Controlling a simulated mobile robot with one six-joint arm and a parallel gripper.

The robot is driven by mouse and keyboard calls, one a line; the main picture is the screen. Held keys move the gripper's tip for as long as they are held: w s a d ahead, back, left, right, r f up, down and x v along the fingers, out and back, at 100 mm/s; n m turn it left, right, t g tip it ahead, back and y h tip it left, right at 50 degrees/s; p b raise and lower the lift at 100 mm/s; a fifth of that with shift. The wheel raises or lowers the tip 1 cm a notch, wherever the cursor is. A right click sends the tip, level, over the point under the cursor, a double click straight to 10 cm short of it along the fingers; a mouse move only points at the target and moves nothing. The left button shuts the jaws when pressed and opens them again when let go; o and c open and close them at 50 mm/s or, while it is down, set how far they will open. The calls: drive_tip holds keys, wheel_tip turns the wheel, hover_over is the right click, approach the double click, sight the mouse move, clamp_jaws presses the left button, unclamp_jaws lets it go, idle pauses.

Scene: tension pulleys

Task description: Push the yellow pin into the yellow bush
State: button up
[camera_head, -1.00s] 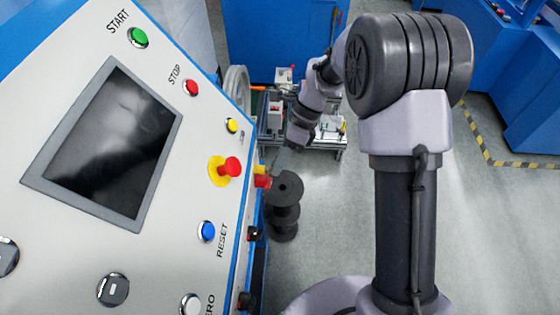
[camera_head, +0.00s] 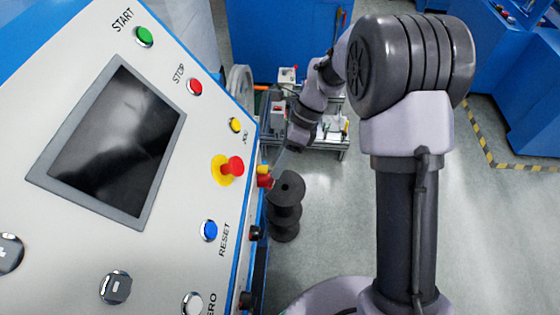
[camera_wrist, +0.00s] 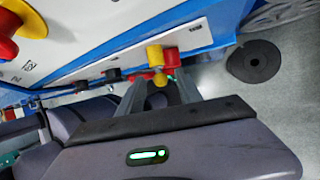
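A yellow cylinder (camera_wrist: 154,55) and a red one (camera_wrist: 172,57) stick out side by side from the panel's edge in the wrist view. They also show in the head view, yellow (camera_head: 264,170) above red (camera_head: 265,181). A second, rounded yellow piece (camera_wrist: 160,79) shows between my fingers in the wrist view. I cannot tell for certain which yellow piece is the pin and which the bush. My gripper (camera_wrist: 160,77) has its fingers apart, with visible gaps beside the rounded piece. In the head view my gripper (camera_head: 277,172) points at the panel's edge, small and partly unclear.
The control panel (camera_head: 225,130) fills the left, with buttons and a red emergency knob (camera_head: 233,166). A stacked black spool (camera_head: 286,207) stands on the floor close below my gripper. A metal frame bench (camera_head: 325,135) is behind. Open floor (camera_head: 330,220) lies right of the spool.

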drive_tip(key=shift+o, duration=1.2)
drive_tip(key=shift+d, duration=0.1)
drive_tip(key=w+r+p, duration=0.3)
drive_tip(key=r+p, duration=0.5)
drive_tip(key=shift+w+r+p, duration=0.15)
drive_tip(key=shift+w+p, duration=0.05)
drive_tip(key=shift+p, duration=0.1)
drive_tip(key=shift+d, duration=0.1)
drive_tip(key=s+d+r+n+t+h+b, duration=0.1)
drive_tip(key=s+d+r+n+t+b, duration=0.4)
drive_tip(key=s+d+r+n+b, duration=0.35)
drive_tip(key=s+d+f+n+t+h+b, duration=0.1)
drive_tip(key=s+d+f+n+t+b, duration=0.1)
drive_tip(key=s, duration=0.4)
drive_tip(key=s+d+f+n+t+b, duration=0.1)
drive_tip(key=s+n+t+b, duration=0.1)
drive_tip(key=s+n+b, duration=0.2)
drive_tip(key=s+b, duration=0.1)
drive_tip(key=s, duration=0.2)
drive_tip(key=shift+d+f+t+h, duration=0.35)
drive_tip(key=shift+f+t+h, duration=0.05)
